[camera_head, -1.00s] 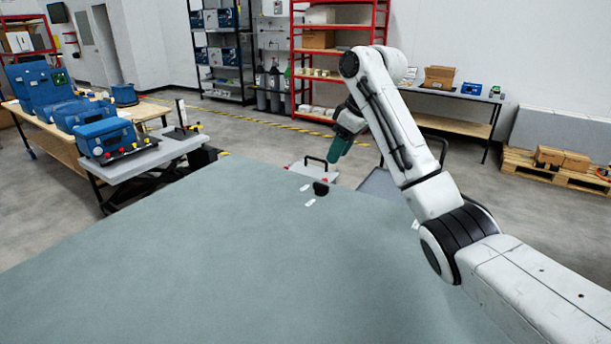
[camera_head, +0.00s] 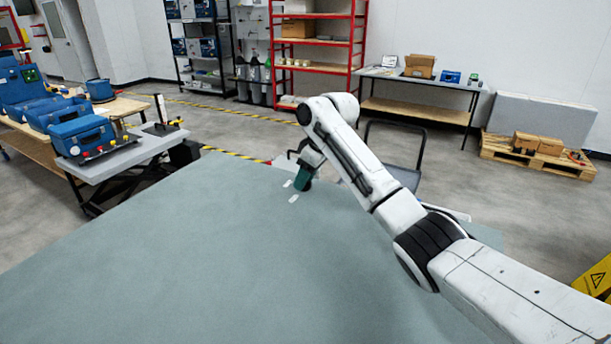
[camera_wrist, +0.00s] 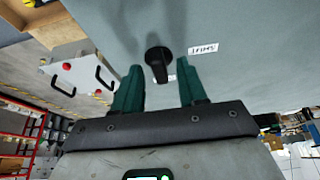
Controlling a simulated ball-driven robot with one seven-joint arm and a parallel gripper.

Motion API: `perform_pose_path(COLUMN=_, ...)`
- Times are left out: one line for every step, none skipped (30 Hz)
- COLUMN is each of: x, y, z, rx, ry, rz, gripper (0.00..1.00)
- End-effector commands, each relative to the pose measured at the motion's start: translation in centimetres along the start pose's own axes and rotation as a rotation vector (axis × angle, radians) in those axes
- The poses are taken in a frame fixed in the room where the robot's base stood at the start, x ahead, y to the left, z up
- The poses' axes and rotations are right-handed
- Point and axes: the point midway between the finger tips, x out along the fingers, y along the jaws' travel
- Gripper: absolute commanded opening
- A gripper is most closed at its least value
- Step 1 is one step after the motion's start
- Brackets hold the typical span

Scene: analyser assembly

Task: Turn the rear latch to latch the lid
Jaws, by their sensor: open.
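The lid (camera_head: 190,255) is a wide, flat grey-green surface filling the front of the head view. The rear latch (camera_wrist: 158,62) is a black knob with a bar-shaped grip, near the lid's far edge. White labels lie beside it; one shows in the wrist view (camera_wrist: 203,48). My gripper (camera_wrist: 162,72) is open, its two green fingers pointing at the latch with one on either side in the picture. I cannot tell whether they touch it. In the head view my gripper (camera_head: 303,180) is low at the lid's far edge and hides the latch.
A white case (camera_wrist: 80,72) with black handles and a red button stands beyond the lid's edge. A trolley (camera_head: 405,175) is behind my arm. A grey lift table (camera_head: 130,148) with a blue device stands at the left. The lid is otherwise clear.

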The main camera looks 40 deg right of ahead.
Motion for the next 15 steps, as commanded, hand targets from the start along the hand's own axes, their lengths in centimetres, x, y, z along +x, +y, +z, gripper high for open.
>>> perform_pose_path(x=0.02, y=-0.01, z=0.0, rx=0.0, ry=0.0, rz=0.0, gripper=0.41)
perform_pose_path(x=0.02, y=-0.01, z=0.0, rx=0.0, ry=0.0, rz=0.0, gripper=0.41)
perform_pose_path(x=0.02, y=-0.02, z=0.0, rx=0.0, ry=0.0, rz=0.0, gripper=0.41)
perform_pose_path(x=0.01, y=-0.02, z=0.0, rx=0.0, ry=0.0, rz=0.0, gripper=0.41)
perform_pose_path(x=0.01, y=-0.02, z=0.0, rx=0.0, ry=0.0, rz=0.0, gripper=0.4)
perform_pose_path(x=0.0, y=-0.02, z=0.0, rx=0.0, ry=0.0, rz=0.0, gripper=0.36)
perform_pose_path(x=0.0, y=-0.02, z=0.0, rx=0.0, ry=0.0, rz=0.0, gripper=0.33)
perform_pose_path(x=-0.01, y=-0.02, z=0.0, rx=0.0, ry=0.0, rz=0.0, gripper=0.3)
perform_pose_path(x=-0.01, y=-0.02, z=0.0, rx=0.0, ry=0.0, rz=0.0, gripper=0.26)
perform_pose_path(x=-0.01, y=-0.02, z=0.0, rx=0.0, ry=0.0, rz=0.0, gripper=0.23)
perform_pose_path(x=-0.02, y=-0.02, z=0.0, rx=0.0, ry=0.0, rz=0.0, gripper=0.2)
perform_pose_path(x=-0.02, y=-0.01, z=0.0, rx=0.0, ry=0.0, rz=0.0, gripper=0.17)
perform_pose_path(x=-0.02, y=-0.01, z=0.0, rx=0.0, ry=0.0, rz=0.0, gripper=0.14)
perform_pose_path(x=-0.03, y=-0.01, z=0.0, rx=0.0, ry=0.0, rz=0.0, gripper=0.11)
perform_pose_path(x=-0.03, y=-0.01, z=0.0, rx=0.0, ry=0.0, rz=0.0, gripper=0.07)
